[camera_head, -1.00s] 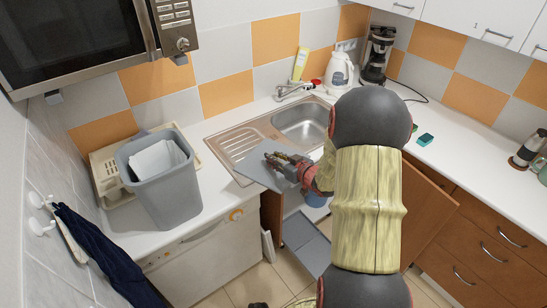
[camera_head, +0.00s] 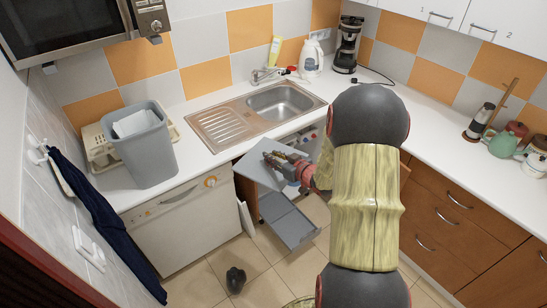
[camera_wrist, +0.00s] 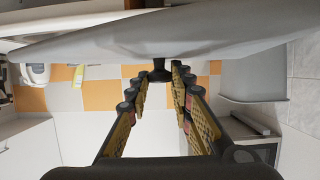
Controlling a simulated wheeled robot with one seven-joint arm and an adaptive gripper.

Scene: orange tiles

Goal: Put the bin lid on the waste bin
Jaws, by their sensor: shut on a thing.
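The waste bin (camera_head: 150,158) is a grey, tapered, open-topped tub upright on the left part of the counter, with something white inside its mouth. The bin lid (camera_head: 252,168) is a flat grey plate. My gripper (camera_head: 278,160) is shut on it and holds it tilted in the air before the sink's front edge, right of the bin and apart from it. In the wrist view, the lid (camera_wrist: 150,38) spans the top, and my fingers (camera_wrist: 161,82) close around its dark knob. The bin (camera_wrist: 252,78) shows at the right there.
A cream dish rack (camera_head: 97,150) stands behind the bin. The steel sink (camera_head: 225,127) lies to the bin's right. A microwave (camera_head: 60,35) hangs above. Below the lid, a cupboard stands open with a grey panel (camera_head: 290,228) jutting out. A dark object (camera_head: 235,279) lies on the floor.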

